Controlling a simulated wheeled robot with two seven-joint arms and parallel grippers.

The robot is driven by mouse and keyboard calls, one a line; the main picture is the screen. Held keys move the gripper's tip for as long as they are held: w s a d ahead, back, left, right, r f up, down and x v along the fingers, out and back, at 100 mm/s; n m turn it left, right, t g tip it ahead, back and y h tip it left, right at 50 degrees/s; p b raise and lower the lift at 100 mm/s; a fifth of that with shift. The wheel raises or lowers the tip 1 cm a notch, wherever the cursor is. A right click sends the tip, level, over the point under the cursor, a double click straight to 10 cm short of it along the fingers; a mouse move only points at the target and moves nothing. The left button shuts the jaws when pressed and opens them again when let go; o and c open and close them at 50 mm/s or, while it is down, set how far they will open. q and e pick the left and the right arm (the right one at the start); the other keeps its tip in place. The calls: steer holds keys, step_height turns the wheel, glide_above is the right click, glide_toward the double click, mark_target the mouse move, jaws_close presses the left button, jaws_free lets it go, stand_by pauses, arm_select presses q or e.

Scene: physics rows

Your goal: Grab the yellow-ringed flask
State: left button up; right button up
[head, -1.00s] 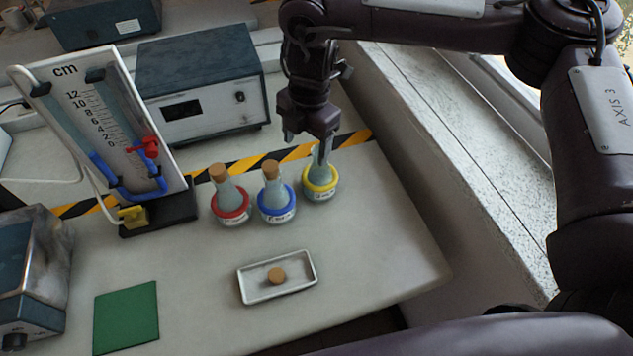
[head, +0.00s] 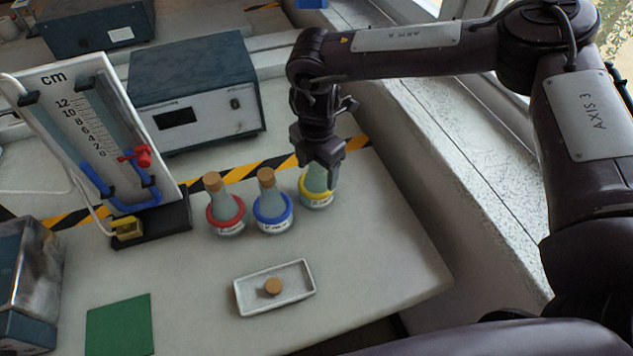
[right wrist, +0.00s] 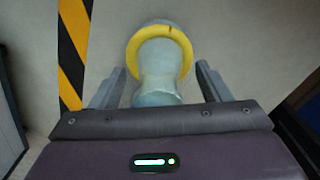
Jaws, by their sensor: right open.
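The yellow-ringed flask (head: 317,192) stands upright on the bench at the right end of a row of flasks. It has no cork showing, and its neck is partly hidden behind my right gripper (head: 318,178) in the head view. In the right wrist view the flask (right wrist: 158,75) lies between the two spread fingers of my right gripper (right wrist: 164,82), with a gap on each side. The right gripper is open and around the flask's neck, not closed on it. My left gripper is not in view.
A blue-ringed flask (head: 272,208) and a red-ringed flask (head: 225,212), both corked, stand close on the left. A white tray (head: 240,300) with a loose cork (head: 273,286) lies in front. A manometer (head: 100,140) and a grey instrument box (head: 195,90) stand behind.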

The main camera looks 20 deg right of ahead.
steer(key=c, duration=1.5)
steer(key=shift+r, duration=0.15)
